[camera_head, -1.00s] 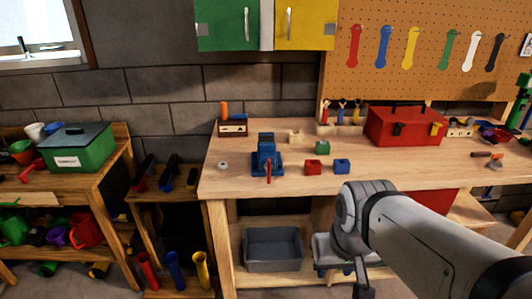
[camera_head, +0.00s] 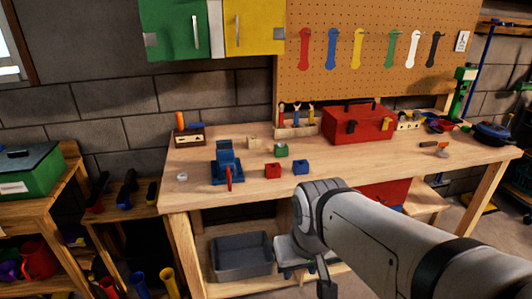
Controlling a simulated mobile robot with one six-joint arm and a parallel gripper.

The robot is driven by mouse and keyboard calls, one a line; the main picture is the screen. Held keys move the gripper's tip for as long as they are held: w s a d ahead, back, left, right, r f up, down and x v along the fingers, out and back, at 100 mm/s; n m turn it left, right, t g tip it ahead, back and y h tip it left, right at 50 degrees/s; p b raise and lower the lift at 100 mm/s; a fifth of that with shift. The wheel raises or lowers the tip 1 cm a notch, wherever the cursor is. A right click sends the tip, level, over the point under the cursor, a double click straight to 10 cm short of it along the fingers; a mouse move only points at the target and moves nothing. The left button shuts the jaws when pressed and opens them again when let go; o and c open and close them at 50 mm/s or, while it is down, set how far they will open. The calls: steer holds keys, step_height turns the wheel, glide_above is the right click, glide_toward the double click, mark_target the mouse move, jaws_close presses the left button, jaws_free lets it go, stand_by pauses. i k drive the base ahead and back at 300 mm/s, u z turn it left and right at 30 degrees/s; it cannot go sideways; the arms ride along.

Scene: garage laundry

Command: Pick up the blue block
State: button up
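The small blue block (camera_head: 301,167) sits on the wooden workbench near its front edge, just right of a red block (camera_head: 272,170). A green block (camera_head: 281,151) is behind them. My arm reaches in from the lower right, and its wrist is in front of the bench, below and slightly right of the blue block. My gripper (camera_head: 325,287) points down at the bottom edge of the picture, apart from the block. Only part of it shows, so its opening cannot be made out.
On the workbench (camera_head: 365,154), a blue vise (camera_head: 228,166) stands left of the blocks. A red toolbox (camera_head: 357,124) stands behind right. A grey bin (camera_head: 241,256) is on the lower shelf. Bare bench top lies right of the blue block.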

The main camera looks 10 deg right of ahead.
mark_target(300, 167)
steer(key=z, duration=0.1)
steer(key=i, duration=1.3)
